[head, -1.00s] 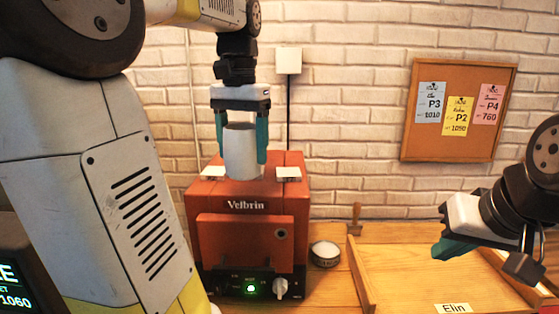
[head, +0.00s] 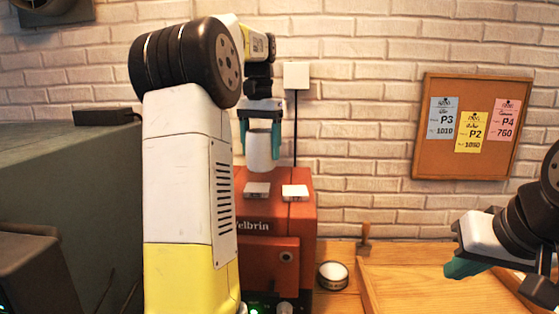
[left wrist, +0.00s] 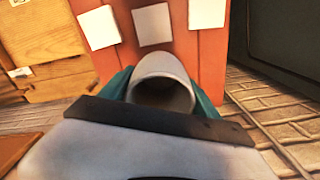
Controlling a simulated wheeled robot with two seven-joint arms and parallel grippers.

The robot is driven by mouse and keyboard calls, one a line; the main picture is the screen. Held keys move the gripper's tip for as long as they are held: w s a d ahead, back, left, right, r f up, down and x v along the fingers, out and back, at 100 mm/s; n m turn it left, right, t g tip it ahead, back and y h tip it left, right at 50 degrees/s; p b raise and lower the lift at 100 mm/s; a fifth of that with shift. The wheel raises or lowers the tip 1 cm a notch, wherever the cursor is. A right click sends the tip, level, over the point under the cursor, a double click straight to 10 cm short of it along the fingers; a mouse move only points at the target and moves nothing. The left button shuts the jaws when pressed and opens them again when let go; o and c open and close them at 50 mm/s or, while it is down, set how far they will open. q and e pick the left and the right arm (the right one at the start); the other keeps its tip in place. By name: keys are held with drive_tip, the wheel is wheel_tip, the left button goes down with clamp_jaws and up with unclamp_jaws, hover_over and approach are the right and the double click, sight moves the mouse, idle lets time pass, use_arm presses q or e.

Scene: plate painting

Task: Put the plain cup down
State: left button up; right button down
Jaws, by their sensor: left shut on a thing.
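The plain cup (head: 262,152) is white and unmarked. My left gripper (head: 262,140) is shut on it, one teal finger on each side. It is held upright above the red kiln (head: 290,215), apart from its top in the head view. In the left wrist view the open mouth of the cup (left wrist: 163,92) faces the camera, with the kiln top (left wrist: 122,50) beyond it. My right gripper (head: 485,262) is at the right edge, away from the cup; I cannot tell how far its jaws are apart.
White square tiles (head: 295,191) lie on the kiln top; the left wrist view shows three. A small round container (head: 332,275) stands right of the kiln, beside a wooden tray (head: 369,285). A grey-green box (head: 60,190) stands left. A notice board (head: 470,128) hangs behind.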

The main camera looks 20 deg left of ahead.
sight(261, 160)
use_arm(q)
drive_tip(key=shift+w+a+f, duration=0.1)
drive_tip(key=shift+w, duration=0.1)
drive_tip(key=shift+f, duration=1.65)
drive_tip(key=shift+f, duration=0.15)
drive_tip(key=o, duration=1.7)
drive_tip(key=shift+c, duration=0.2)
